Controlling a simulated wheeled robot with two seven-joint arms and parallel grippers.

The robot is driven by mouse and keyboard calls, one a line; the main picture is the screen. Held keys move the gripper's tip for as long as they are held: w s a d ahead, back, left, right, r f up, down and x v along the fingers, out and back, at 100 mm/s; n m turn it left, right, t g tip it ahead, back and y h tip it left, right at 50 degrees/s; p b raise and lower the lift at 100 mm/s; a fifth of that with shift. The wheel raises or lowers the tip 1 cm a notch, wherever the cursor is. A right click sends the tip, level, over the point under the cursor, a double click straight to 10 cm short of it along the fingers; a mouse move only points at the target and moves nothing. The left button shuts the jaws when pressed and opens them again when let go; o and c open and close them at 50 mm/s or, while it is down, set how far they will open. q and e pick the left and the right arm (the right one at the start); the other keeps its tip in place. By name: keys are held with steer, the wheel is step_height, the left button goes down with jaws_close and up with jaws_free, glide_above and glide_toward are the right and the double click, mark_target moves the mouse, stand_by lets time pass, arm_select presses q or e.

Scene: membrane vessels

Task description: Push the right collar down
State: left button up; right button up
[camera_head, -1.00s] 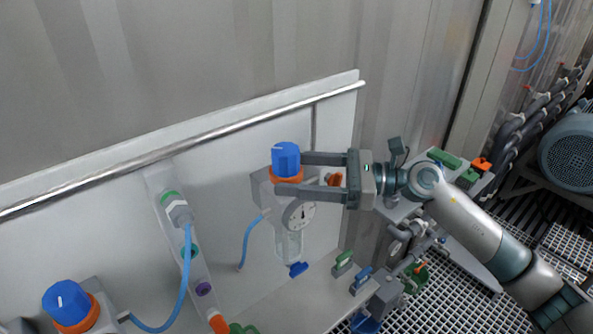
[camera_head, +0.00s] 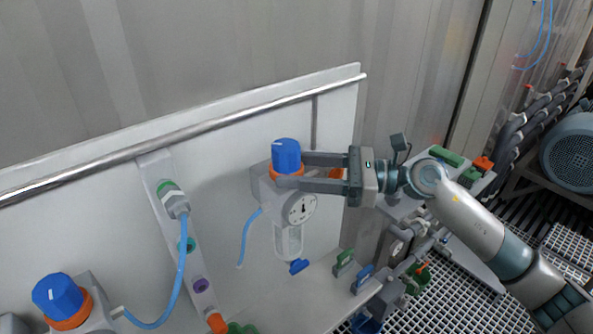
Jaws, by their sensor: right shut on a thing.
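The right regulator has a blue knob (camera_head: 286,154) with an orange collar (camera_head: 272,173) below it, on a grey body (camera_head: 262,186) mounted on the panel. My right gripper (camera_head: 287,171) reaches in from the right. Its two fingers are shut on the orange collar, one on the far side and one on the near side. The near finger hides part of the collar. I cannot tell exactly how high the collar sits. My left gripper is not in view.
A round gauge (camera_head: 300,208) and a clear bowl (camera_head: 289,241) sit below the right regulator. A second blue knob with an orange collar (camera_head: 70,315) is at lower left. A metal rail (camera_head: 200,130) crosses the panel behind. A blue hose (camera_head: 182,270) hangs between.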

steer(key=o, duration=1.5)
steer(key=shift+f, duration=0.35)
steer(key=shift+r, duration=0.1)
steer(key=shift+d, duration=0.1)
steer(key=shift+d+b, duration=0.4)
steer(key=shift+d, duration=0.05)
arm_select(q)
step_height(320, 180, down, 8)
steer(key=b, duration=0.7)
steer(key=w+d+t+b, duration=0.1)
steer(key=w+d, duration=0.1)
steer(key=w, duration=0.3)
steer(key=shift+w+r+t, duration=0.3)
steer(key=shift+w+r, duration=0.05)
arm_select(e)
steer(key=s+d, duration=0.1)
steer(key=d, duration=0.9)
steer(key=s+d, duration=0.1)
steer(key=d, duration=0.5)
steer(key=shift+s+d, duration=0.1)
steer(key=shift+s, duration=0.25)
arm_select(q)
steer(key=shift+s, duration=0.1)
